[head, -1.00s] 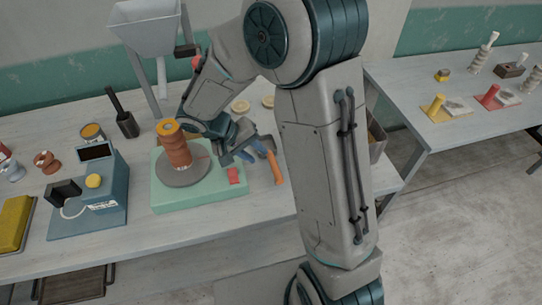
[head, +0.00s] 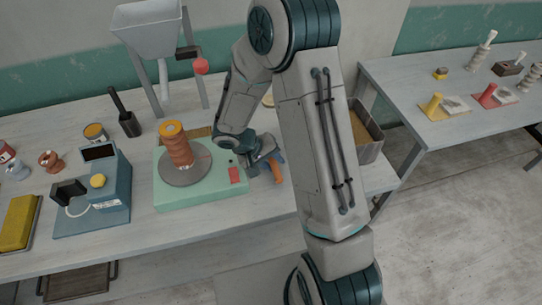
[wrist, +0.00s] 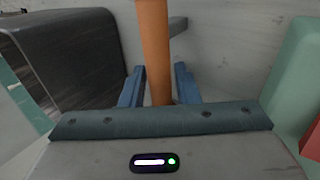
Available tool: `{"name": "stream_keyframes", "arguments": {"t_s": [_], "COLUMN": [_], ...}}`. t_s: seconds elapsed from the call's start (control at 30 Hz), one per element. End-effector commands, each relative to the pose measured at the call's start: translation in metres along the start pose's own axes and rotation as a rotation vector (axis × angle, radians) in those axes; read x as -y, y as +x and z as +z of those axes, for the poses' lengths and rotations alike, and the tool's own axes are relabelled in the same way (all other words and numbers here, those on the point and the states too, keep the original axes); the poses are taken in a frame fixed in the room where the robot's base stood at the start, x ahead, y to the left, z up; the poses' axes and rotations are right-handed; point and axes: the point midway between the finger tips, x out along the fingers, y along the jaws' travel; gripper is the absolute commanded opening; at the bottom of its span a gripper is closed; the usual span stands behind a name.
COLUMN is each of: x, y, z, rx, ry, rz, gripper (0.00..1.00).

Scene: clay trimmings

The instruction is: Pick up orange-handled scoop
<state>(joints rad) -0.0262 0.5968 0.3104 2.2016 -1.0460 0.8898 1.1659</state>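The orange-handled scoop lies on the worktable just right of the green-based turntable. Its orange handle (head: 278,172) shows below my gripper (head: 264,163) in the head view. In the wrist view the handle (wrist: 154,50) runs up the picture between the two blue fingers of my gripper (wrist: 159,85). The fingers are open, one on each side of the handle, with narrow gaps showing. The scoop's head cannot be made out in either view.
A grey bin (head: 370,152) stands to the right, behind my arm. A blue scale (head: 108,200) is farther left.

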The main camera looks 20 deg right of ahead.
Motion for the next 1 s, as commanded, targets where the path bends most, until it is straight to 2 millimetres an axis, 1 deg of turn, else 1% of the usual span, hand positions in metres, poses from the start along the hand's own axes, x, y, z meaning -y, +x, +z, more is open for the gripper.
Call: {"name": "stream_keyframes", "arguments": {"t_s": [0.13, 0.23, 0.67, 0.87, 1.0], "x": [0.000, 0.000, -0.002, -0.011, -0.023], "y": [0.000, 0.000, -0.003, -0.017, -0.035], "z": [0.000, 0.000, -0.001, -0.001, -0.001], "rx": [0.000, 0.000, -0.002, -0.004, -0.006], "ry": [0.000, 0.000, 0.000, 0.004, 0.005], "rz": [0.000, 0.000, 0.001, 0.000, 0.000], "gripper": [0.28, 0.01, 0.00, 0.00, 0.00]}}
